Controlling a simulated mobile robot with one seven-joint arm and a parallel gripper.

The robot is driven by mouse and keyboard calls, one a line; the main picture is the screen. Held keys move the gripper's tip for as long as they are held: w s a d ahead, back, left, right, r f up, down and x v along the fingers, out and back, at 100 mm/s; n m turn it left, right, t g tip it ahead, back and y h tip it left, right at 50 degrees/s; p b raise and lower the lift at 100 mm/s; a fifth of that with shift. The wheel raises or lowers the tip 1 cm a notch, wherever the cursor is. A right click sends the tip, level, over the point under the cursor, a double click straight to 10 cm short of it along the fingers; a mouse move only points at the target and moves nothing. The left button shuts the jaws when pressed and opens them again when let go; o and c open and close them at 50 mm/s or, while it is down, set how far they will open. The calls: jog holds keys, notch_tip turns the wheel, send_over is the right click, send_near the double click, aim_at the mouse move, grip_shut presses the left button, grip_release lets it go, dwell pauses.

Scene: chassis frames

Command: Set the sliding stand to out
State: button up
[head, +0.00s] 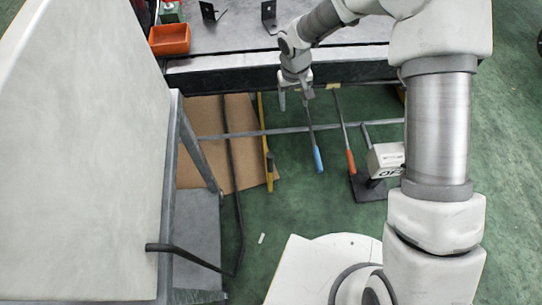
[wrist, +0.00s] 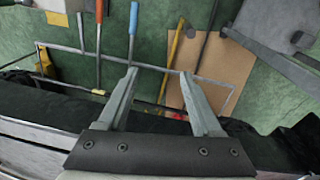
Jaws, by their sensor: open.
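A thin grey metal frame, which looks like the sliding stand, juts from under the bench; its long front bar (head: 262,133) runs across the green floor in the head view. The bar also crosses the wrist view (wrist: 85,53). My gripper (head: 296,100) hangs at the bench's front edge, above and behind the bar. It is open and empty. In the wrist view, its two fingertips (wrist: 158,75) are spread, and the bar shows between and beyond them. I cannot tell the height gap to the bar. The frame's rear is hidden under the bench.
A blue-handled rod (head: 318,158), an orange-handled rod (head: 350,162) and a yellow rod (head: 268,155) lie near the bar. A labelled white box (head: 385,158) stands at the right. A large pale panel (head: 80,150) blocks the left.

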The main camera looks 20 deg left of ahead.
jog(key=g+b, duration=0.1)
jog(key=b, duration=0.1)
send_over(270, 158)
jog(key=w, duration=0.2)
notch_tip(270, 158, down, 14)
jog(key=shift+n, duration=0.4)
jog(key=f+b, duration=0.1)
jog(key=f, duration=0.4)
jog(key=f+b, duration=0.2)
jog(key=f, duration=0.4)
jog(key=f+b, duration=0.1)
jog(key=f, duration=0.5)
jog(key=shift+s+a+f+b, duration=0.1)
jog(key=shift+s+a+b, duration=0.15)
jog(key=shift+a+b, duration=0.15)
jog(key=shift+d, duration=0.1)
grip_shut()
